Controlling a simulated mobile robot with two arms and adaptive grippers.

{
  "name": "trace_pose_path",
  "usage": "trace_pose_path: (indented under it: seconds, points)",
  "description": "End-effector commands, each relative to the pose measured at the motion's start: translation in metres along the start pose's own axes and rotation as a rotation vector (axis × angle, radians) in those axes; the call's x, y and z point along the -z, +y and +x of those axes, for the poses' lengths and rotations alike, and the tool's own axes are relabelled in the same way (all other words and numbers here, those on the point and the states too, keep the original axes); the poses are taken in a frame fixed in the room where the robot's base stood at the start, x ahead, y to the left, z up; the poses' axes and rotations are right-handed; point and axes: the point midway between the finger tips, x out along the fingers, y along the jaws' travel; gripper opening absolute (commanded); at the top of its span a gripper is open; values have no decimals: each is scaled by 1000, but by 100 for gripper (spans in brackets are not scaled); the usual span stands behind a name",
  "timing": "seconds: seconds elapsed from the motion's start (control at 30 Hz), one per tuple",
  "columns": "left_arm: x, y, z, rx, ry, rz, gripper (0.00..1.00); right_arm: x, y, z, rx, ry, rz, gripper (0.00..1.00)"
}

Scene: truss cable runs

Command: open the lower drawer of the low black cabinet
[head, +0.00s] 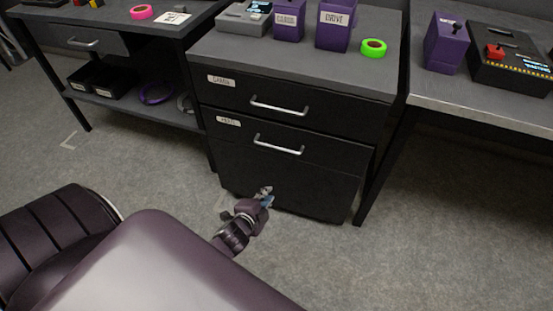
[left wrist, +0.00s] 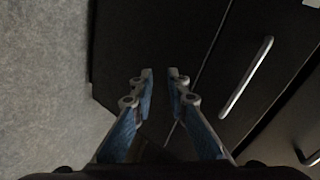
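The low black cabinet (head: 290,190) stands in the middle of the head view, with two drawers that look shut. The upper drawer has a silver bar handle (head: 279,105). The lower drawer (head: 325,155) has its own bar handle (head: 278,144) and a white label. My left gripper (head: 266,195) is low in front of the cabinet, below the lower handle and apart from it. In the left wrist view its two blue-sided fingers (left wrist: 160,75) are apart with nothing between them. A handle (left wrist: 245,78) lies to their right there. My right gripper is not in view.
Purple bins (head: 336,22) and a green tape roll (head: 373,48) stand on the cabinet top. A bench (head: 485,95) is to the right and a desk with a shelf (head: 130,105) to the left. The grey floor before the cabinet is clear.

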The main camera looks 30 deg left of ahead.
Motion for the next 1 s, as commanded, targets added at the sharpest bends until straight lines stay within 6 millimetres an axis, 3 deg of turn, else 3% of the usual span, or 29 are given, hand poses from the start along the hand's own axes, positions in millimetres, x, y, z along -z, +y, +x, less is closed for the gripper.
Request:
trace_pose_path:
  seconds: [0.03,0.2,0.33,0.57,1.0]
  points:
    - [1,-16,8,65,16,58,15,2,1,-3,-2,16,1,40]
    - [13,-81,3,237,38,233,15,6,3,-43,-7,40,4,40]
    - [19,-110,-4,313,38,311,15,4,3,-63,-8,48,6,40]
    - [23,-125,0,344,37,345,15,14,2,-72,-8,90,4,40]
    - [28,-141,52,341,38,341,15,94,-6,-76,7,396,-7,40]
